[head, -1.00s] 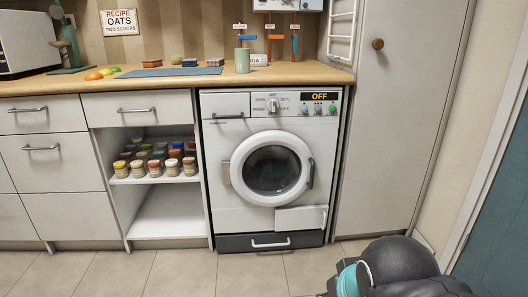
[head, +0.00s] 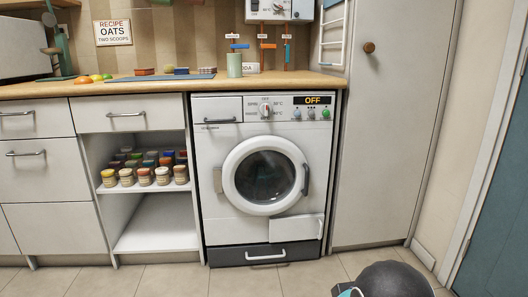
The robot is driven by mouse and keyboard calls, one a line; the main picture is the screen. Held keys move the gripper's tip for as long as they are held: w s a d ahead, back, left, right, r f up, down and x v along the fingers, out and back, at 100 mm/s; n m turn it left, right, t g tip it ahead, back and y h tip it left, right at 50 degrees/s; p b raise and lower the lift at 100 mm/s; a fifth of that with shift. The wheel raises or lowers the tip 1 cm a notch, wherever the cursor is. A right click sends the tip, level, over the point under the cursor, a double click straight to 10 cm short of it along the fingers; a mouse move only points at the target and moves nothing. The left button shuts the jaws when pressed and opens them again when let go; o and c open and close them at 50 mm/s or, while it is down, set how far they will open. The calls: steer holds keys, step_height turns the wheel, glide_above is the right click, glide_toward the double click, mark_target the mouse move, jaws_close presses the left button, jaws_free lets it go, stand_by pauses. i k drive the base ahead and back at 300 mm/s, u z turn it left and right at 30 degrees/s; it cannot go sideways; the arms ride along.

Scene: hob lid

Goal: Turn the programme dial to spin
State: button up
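The programme dial (head: 265,110) is a round white knob with a red mark, on the washing machine's upper panel. Small print sits around it, too small to read fully. The display (head: 313,100) to its right reads OFF. The washing machine (head: 213,150) is white, with its round door (head: 233,183) closed. My arm shows only as a dark rounded part with a teal band at the bottom right, well below and apart from the dial. My gripper's fingers are not in view.
Three small buttons (head: 311,115) sit under the display. The detergent drawer (head: 217,108) is left of the dial. A small flap (head: 297,228) at the lower right stands slightly ajar. The wooden worktop (head: 290,80) runs above; tiled floor (head: 180,280) in front is clear.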

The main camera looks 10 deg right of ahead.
mark_target(265, 108)
steer(key=u, duration=1.25)
steer(key=i, duration=1.35)
steer(key=z, duration=2.85)
